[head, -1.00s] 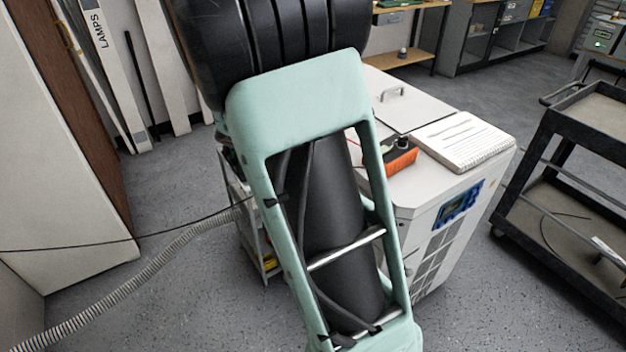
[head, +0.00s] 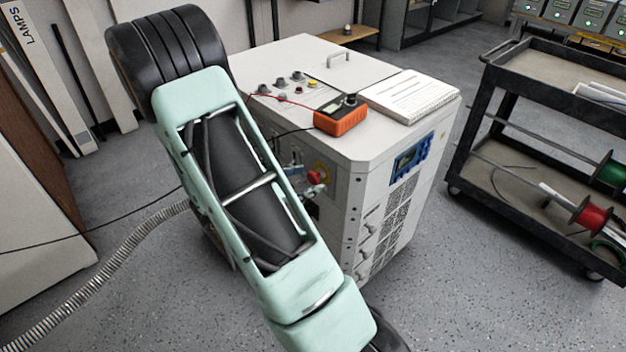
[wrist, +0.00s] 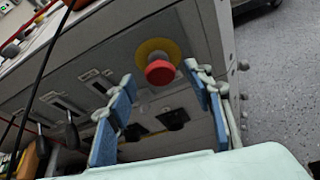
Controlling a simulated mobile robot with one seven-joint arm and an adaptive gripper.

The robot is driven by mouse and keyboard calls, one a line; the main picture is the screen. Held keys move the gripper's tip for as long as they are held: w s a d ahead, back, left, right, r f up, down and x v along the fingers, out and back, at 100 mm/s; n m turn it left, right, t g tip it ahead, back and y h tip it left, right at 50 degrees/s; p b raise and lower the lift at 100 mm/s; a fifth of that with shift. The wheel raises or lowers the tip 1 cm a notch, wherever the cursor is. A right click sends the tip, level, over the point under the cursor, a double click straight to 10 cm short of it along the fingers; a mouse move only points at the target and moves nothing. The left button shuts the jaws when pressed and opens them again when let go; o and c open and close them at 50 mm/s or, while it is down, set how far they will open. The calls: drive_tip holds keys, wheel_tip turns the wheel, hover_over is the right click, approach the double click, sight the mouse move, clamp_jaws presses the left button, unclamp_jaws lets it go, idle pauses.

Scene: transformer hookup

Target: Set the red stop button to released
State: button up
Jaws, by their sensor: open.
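The red stop button (wrist: 160,72) sits on a yellow round plate (wrist: 150,48) on the cabinet's panel. In the wrist view it shows between and beyond the two blue-padded fingers of my gripper (wrist: 158,92). The gripper is open with nothing between its pads, and the button appears apart from them. In the head view the red button (head: 314,177) shows just right of my arm, on the side of the white cabinet (head: 385,165). My arm hides part of that panel and most of the gripper.
Black switches (wrist: 172,118) are on the panel near the button. A black cart (head: 540,150) with spools stands right. A ribbed hose (head: 110,275) crosses the floor left.

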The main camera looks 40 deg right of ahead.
sight(311, 178)
drive_tip(key=shift+x, duration=1.8)
clamp_jaws()
